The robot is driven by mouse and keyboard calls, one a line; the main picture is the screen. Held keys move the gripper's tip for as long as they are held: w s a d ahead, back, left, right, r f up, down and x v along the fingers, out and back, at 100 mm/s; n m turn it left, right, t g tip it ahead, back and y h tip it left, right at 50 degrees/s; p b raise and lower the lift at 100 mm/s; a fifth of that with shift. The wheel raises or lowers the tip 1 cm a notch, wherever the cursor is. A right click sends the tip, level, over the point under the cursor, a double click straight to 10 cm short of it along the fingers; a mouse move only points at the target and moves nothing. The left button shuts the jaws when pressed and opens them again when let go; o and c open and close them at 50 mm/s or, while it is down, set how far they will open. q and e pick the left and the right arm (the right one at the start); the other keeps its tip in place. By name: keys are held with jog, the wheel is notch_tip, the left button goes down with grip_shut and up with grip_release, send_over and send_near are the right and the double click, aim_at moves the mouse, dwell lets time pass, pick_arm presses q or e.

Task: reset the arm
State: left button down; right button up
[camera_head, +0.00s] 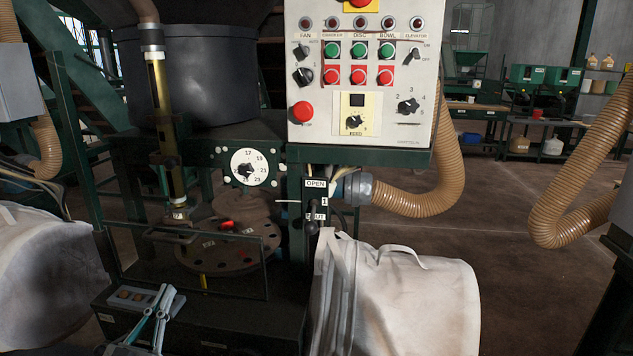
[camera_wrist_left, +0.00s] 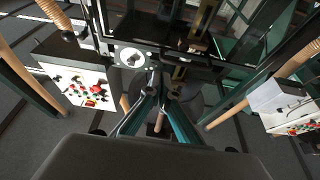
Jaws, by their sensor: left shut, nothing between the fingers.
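My left gripper (camera_head: 166,296) shows at the lower left of the head view, with slim teal and pale fingers pointing up. It is shut and empty, in front of a dark machine base. In the left wrist view the gripper (camera_wrist_left: 164,80) points toward the machine, and the white dial (camera_wrist_left: 131,57) shows beyond its fingers. My right gripper is in neither view.
The control panel (camera_head: 345,125) stands above. A small button box (camera_head: 135,299) is beside my left gripper. Brown floor (camera_head: 530,300) is open at the right.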

pick_arm(q)
jog(key=s+d+f+m+g+p, duration=0.1)
jog(key=s+d+f+g, duration=0.3)
jog(key=s+f, duration=0.4)
jog(key=s+d+f+m+g+p, duration=0.1)
jog(key=s+d+f+g, duration=0.3)
jog(key=s+f, duration=0.4)
jog(key=s+d+f+m+g+p, duration=0.1)
jog(key=s+d+f+g, duration=0.3)
jog(key=f, duration=1)
jog(key=s+d, duration=0.2)
jog(key=s, duration=0.2)
jog(key=shift+s+d+h, duration=0.15)
jog(key=shift+d+h, duration=0.15)
jog(key=shift+d, duration=0.05)
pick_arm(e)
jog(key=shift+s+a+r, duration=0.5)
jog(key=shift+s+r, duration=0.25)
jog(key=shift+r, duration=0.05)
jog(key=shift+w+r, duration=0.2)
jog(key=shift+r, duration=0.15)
